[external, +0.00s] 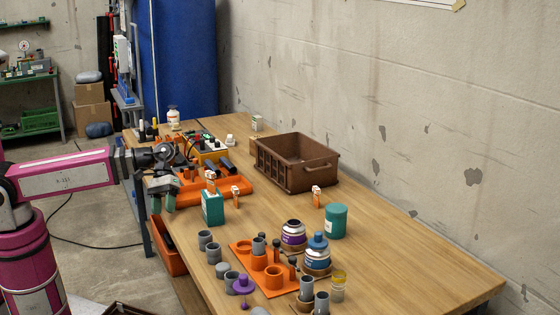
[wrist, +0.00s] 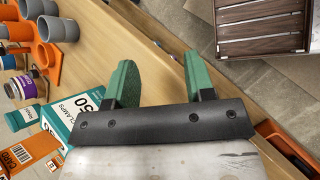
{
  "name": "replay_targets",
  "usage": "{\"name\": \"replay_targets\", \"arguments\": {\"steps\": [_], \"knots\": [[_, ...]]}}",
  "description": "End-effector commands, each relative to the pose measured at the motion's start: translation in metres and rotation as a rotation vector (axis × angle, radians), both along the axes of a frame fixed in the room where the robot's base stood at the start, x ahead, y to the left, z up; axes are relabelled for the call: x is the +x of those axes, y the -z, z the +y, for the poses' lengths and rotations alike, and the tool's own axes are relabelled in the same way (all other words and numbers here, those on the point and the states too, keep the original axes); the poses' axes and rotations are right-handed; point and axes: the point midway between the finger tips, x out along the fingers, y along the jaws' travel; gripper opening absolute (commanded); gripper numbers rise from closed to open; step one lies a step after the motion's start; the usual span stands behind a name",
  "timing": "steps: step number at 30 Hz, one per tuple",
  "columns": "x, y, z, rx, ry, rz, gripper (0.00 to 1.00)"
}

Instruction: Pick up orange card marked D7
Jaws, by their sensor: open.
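Several small orange cards with white tops stand on the workbench in the external view. The wrist view shows part of an orange card with a white printed label (wrist: 22,152) at the lower left, cut by the frame edge. My gripper (external: 163,203) is open and empty at the bench's left edge, left of the teal box. Its green fingers (wrist: 160,78) are apart in the wrist view.
The teal clamps box (wrist: 72,118) is close left of my fingers. An orange tray (external: 240,190) and a brown crate (external: 300,176) stand behind. Grey pipe pieces (external: 207,239), an orange fixture (external: 250,262) and jars (external: 336,221) crowd the front. The bench's right side is clear.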

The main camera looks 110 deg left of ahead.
Motion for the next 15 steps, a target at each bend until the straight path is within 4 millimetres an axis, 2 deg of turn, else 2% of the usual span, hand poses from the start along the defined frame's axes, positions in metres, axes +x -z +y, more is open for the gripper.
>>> {"name": "replay_targets", "arguments": {"steps": [2, 4, 9, 12, 15], "knots": [[0.008, -0.008, 0.027, -0.049, -0.080, 0.016, 0.49], [0.025, -0.014, 0.056, -0.113, -0.166, 0.032, 0.49], [0.082, -0.032, 0.142, -0.335, -0.409, 0.071, 0.49], [0.105, -0.039, 0.187, -0.460, -0.522, 0.095, 0.49], [0.118, -0.045, 0.217, -0.551, -0.596, 0.115, 0.49]]}}
